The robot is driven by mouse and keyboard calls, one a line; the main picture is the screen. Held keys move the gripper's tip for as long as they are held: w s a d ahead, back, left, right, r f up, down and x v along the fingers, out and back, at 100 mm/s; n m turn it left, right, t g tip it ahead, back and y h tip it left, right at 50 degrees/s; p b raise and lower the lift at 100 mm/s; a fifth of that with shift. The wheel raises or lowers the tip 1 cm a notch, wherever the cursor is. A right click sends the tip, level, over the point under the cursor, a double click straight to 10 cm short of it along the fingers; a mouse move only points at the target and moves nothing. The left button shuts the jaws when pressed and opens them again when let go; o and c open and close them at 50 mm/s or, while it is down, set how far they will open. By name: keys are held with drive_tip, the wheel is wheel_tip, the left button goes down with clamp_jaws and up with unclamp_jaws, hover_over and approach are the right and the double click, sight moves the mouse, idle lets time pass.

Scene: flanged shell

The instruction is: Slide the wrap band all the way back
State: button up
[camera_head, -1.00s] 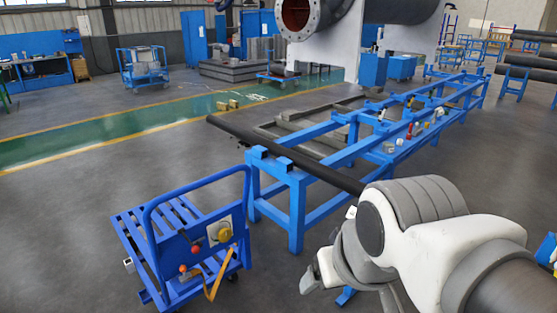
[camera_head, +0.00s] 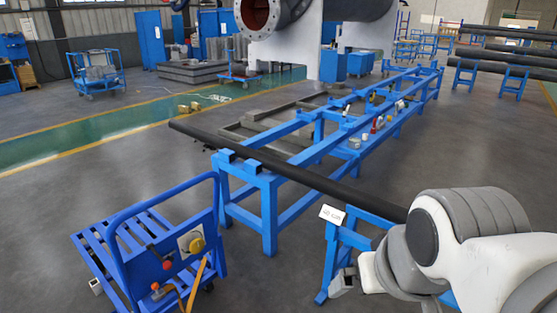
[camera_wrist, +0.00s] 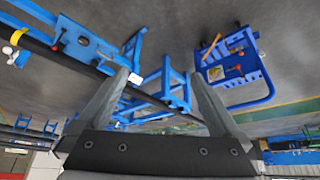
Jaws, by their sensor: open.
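I cannot tell for certain which thing is the wrap band. An orange-yellow strap (camera_head: 197,286) hangs from the blue cart (camera_head: 92,237); it also shows in the wrist view (camera_wrist: 210,46). A curved yellow piece (camera_wrist: 18,37) shows at the upper left of the wrist view, near the long black pipe (camera_head: 300,177). My gripper (camera_wrist: 157,74) is open, its two fingers wide apart with nothing held between them. Behind the fingers the wrist view shows the floor, pipe and blue stand. In the head view my arm hides the near end of the pipe.
A long blue rack (camera_head: 265,200) supports the pipe and carries small coloured items. A blue stand (camera_head: 343,245) with a white label (camera_head: 332,214) is beside my arm. The flanged shell (camera_head: 262,14) is at the back. Grey floor (camera_head: 100,168) lies open behind the cart.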

idle(0.3)
drive_tip(key=c, duration=0.8)
drive_tip(key=shift+d, duration=0.15)
